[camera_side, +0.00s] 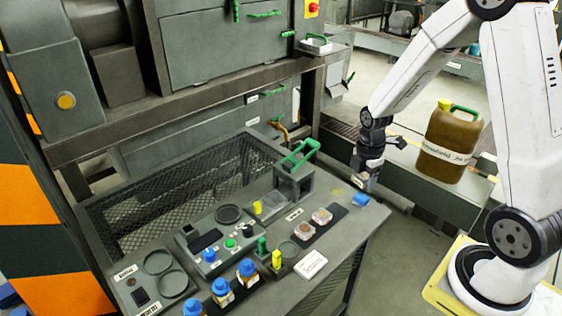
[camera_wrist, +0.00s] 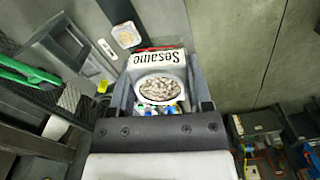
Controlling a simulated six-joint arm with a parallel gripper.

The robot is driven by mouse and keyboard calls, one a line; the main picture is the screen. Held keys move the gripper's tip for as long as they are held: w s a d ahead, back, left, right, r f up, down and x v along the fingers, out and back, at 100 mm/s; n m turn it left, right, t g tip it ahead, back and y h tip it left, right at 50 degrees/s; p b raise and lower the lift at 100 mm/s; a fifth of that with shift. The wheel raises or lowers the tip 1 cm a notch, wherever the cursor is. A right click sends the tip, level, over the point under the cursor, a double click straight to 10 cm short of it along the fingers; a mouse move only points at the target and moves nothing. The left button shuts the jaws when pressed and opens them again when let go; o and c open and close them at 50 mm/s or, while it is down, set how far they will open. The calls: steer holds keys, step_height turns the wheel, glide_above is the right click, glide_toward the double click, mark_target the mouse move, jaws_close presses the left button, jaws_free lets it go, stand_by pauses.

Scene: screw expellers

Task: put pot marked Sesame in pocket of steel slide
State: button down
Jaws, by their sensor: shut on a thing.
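My gripper (camera_side: 366,184) is shut on the pot marked Sesame (camera_wrist: 160,85), a small pot of pale seeds with a white label. In the wrist view the pot sits between the fingers, its label facing the camera. In the side view the gripper is above the bench's far right corner, and the pot there is too small to read. The steel slide (camera_side: 285,192) appears to be the grey tray-like part by the green-handled housing, to the left of my gripper. Its pocket is not clear from here. The green handle also shows in the wrist view (camera_wrist: 28,72).
Blue-capped bottles (camera_side: 222,291) and a control box (camera_side: 216,238) are nearer. A large brown jug (camera_side: 446,148) stands right of my gripper. The green handle rises above the bench.

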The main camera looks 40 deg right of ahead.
steer(key=w+a+m, duration=0.2)
steer(key=w+m, duration=0.6)
steer(key=w, duration=0.7)
steer(key=m, duration=0.7)
glide_above(275, 200)
step_height(275, 200, down, 8)
steer(key=shift+a+f, duration=0.15)
steer(key=shift+f, duration=0.55)
steer(key=shift+f, duration=0.1)
steer(key=shift+f, duration=2.25)
steer(key=shift+f, duration=1)
stand_by(0.5)
jaws_free()
